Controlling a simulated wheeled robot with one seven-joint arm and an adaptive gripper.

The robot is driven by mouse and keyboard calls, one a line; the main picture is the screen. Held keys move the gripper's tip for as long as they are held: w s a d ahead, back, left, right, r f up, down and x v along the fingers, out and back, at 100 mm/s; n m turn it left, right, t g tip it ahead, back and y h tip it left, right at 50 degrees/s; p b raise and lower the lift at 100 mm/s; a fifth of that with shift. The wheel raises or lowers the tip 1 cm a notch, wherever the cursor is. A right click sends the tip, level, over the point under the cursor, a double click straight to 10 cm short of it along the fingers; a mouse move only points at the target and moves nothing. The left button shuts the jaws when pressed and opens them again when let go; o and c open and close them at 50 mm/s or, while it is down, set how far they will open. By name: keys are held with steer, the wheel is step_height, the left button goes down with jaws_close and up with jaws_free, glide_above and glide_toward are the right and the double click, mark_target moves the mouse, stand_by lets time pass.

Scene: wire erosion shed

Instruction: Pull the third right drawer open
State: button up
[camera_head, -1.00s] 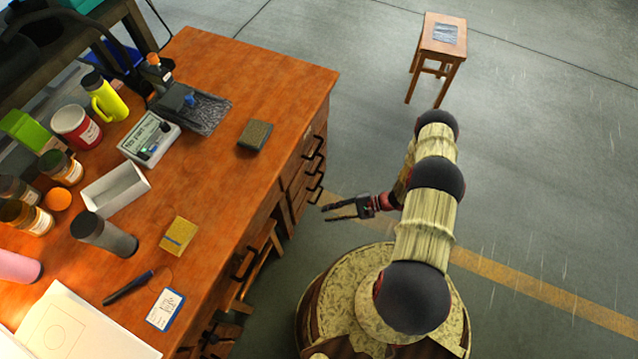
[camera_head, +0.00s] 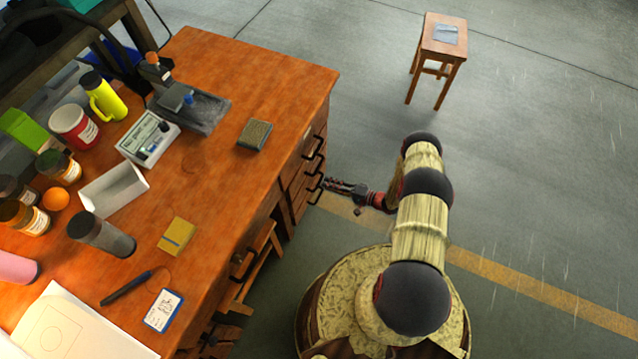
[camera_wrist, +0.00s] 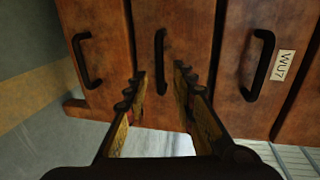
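The wooden desk's right drawer stack (camera_head: 297,190) shows in the head view with several dark handles. My gripper (camera_head: 328,185) is level with the lowest handle visible there (camera_head: 315,187), very close to it. In the wrist view the drawers appear sideways, with three black bar handles. My open gripper (camera_wrist: 158,82) points at the middle drawer front (camera_wrist: 178,20). Its handle (camera_wrist: 160,62) lies between the two fingertips in the picture; I cannot tell whether they touch it. The handle on the left (camera_wrist: 87,60) and the one on the right (camera_wrist: 262,65) are outside the fingers. The drawers look shut.
A label reading WU7 (camera_wrist: 284,65) is on the right-hand drawer front. The desk top (camera_head: 240,90) carries bottles, boxes and a sanding-type block (camera_head: 254,135). A small stool (camera_head: 440,50) stands at the back.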

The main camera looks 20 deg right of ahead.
mark_target(319, 182)
steer(key=shift+b+x, duration=0.75)
steer(key=shift+x, duration=2)
steer(key=shift+c, duration=1.4)
steer(key=c, duration=0.4)
steer(key=shift+s, duration=0.1)
